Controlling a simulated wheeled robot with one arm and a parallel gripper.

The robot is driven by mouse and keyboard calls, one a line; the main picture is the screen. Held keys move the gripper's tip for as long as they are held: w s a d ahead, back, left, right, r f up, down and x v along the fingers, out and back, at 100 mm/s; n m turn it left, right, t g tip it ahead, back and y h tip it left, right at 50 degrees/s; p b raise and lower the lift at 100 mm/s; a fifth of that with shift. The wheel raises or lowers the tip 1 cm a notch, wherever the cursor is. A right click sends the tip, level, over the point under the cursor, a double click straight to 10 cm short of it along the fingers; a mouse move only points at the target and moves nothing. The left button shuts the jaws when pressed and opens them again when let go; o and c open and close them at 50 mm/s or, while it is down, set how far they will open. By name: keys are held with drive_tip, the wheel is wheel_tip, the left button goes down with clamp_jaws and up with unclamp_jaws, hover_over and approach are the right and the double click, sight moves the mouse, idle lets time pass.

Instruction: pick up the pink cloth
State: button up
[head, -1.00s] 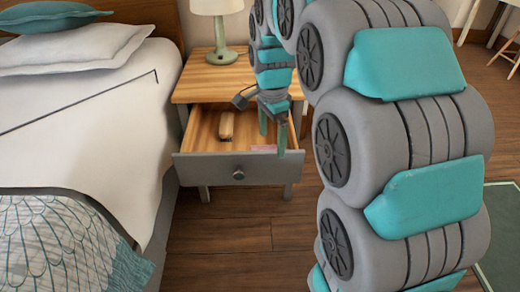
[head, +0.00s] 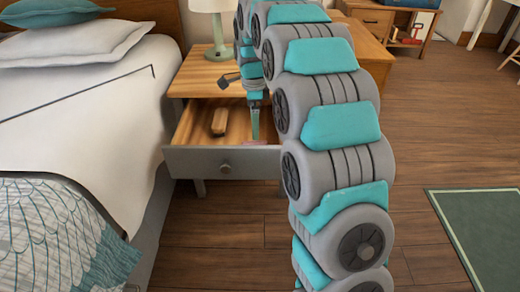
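A small patch of the pink cloth (head: 252,143) shows inside the open nightstand drawer (head: 190,158), near its front panel and to the right. Most of it is hidden behind the drawer front and my arm. My gripper (head: 255,134) points down into the drawer, with its tip just above or at the cloth; I cannot tell whether they touch. The fingers appear as one narrow teal shape, so the gap between them is not visible.
A lamp (head: 219,35) stands on the nightstand (head: 195,80). The bed (head: 95,130) is close on the left. Open floor (head: 420,150) lies to the right.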

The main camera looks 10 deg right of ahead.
sight(254, 143)
wheel_tip(254, 143, down, 8)
drive_tip(key=shift+f, duration=0.1)
drive_tip(key=c, duration=1.4)
wheel_tip(254, 143, up, 10)
idle(0.6)
